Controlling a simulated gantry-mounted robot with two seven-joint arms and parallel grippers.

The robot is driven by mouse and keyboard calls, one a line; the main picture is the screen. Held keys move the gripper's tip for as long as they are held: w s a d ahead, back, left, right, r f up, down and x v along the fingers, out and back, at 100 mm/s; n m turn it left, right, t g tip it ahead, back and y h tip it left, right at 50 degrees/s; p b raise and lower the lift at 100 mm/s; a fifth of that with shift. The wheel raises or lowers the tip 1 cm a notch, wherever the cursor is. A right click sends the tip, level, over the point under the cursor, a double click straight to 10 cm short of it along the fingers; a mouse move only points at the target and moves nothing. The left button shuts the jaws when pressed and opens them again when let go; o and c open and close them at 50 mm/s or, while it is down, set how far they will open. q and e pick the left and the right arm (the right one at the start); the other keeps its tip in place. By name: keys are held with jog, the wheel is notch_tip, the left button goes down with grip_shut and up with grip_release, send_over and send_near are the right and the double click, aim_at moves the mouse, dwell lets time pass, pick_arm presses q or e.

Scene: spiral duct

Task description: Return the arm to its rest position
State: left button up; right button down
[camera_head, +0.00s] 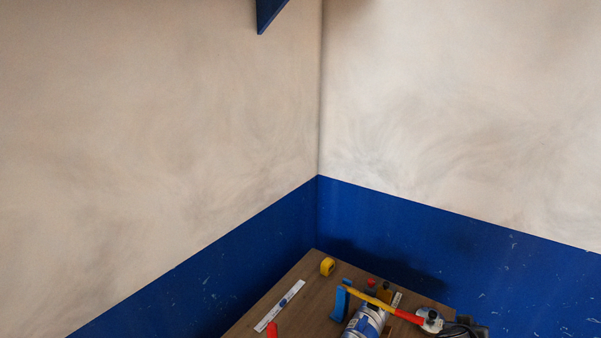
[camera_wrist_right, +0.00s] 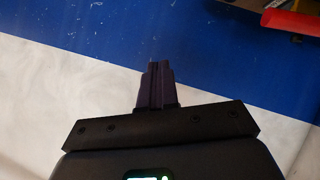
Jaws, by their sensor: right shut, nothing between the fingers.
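My right gripper (camera_wrist_right: 159,86) shows in the right wrist view, with its dark fingers together and nothing between them. It points at the blue lower band of the wall (camera_wrist_right: 90,50), with the pale part of the wall below it in that picture. Neither gripper nor any part of my arms shows in the head view. My left gripper is not in view.
A wooden table (camera_head: 300,290) stands in the corner, bearing a yellow tape measure (camera_head: 327,266), a white ruler (camera_head: 280,306), a can (camera_head: 366,322) and several tools. A red object (camera_wrist_right: 292,23) shows at the right wrist view's upper right. A blue panel (camera_head: 269,13) juts in above.

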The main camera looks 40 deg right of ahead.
jog(key=w+a+r+n+t+h+p, duration=0.1)
jog(key=w+a+r+n+t+p, duration=0.1)
jog(key=a+r+n+t+p, duration=0.4)
jog(key=w+a+f+n+t+y+p, duration=0.1)
jog(key=w+a+f+n+y, duration=0.2)
jog(key=a, duration=0.5)
jog(key=w+a+f+n+t+y, duration=0.1)
jog(key=a+n+y, duration=0.35)
jog(key=a, duration=0.25)
jog(key=s+a+f+g+y, duration=0.1)
jog(key=s+a, duration=0.3)
jog(key=a, duration=0.7)
jog(key=s+a+f+g+y+p, duration=0.1)
jog(key=s+a+g+y, duration=0.3)
jog(key=a, duration=0.7)
jog(key=shift+s+a+f+y, duration=0.2)
jog(key=shift+s+y, duration=0.15)
jog(key=shift+s, duration=0.45)
